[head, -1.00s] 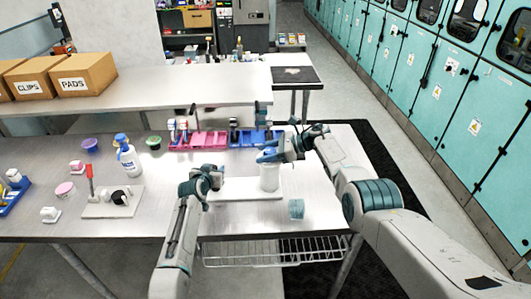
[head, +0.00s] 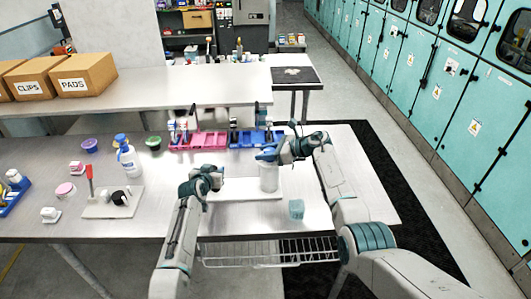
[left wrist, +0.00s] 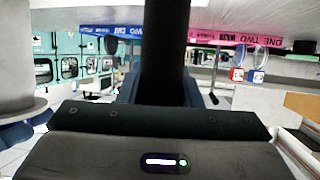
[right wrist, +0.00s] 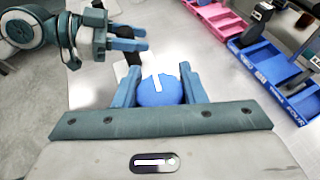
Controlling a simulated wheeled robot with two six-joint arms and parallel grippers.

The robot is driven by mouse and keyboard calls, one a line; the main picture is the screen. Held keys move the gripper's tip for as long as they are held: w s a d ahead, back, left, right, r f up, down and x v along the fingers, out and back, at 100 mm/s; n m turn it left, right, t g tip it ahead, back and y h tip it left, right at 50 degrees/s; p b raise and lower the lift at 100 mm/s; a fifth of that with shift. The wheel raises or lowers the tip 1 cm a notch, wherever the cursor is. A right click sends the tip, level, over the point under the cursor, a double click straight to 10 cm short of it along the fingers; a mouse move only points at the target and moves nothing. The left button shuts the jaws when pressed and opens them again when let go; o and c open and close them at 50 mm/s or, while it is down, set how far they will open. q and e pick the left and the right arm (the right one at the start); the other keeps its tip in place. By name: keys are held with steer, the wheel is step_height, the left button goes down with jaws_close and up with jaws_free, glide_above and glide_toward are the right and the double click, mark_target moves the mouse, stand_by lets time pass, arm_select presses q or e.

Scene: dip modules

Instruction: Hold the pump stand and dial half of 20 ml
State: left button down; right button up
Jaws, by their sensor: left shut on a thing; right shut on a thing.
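The pump stand has a white base plate (head: 235,194) at the front of the table, with a pale bottle (head: 268,180) upright on its right side. A blue round dial (right wrist: 160,90) with a white mark sits atop the bottle. My right gripper (head: 268,155) is shut on the dial from above right, one finger on each side in the right wrist view. My left gripper (head: 216,181) is shut on the stand's dark post (left wrist: 165,50), left of the bottle. The post is mostly hidden by the gripper in the head view. Any dial scale is unreadable.
A teal cup (head: 296,208) stands front right of the base. Pink (head: 207,141) and blue (head: 256,138) trays lie behind. A second white plate with a red-handled item (head: 90,182) and a spray bottle (head: 128,160) are at left.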

stand_by(0.3)
steer(key=o, duration=1)
steer(key=v, duration=1.2)
steer(key=shift+s, duration=0.1)
arm_select(q)
steer(key=c, duration=0.9)
jaws_free()
steer(key=shift+c, duration=0.2)
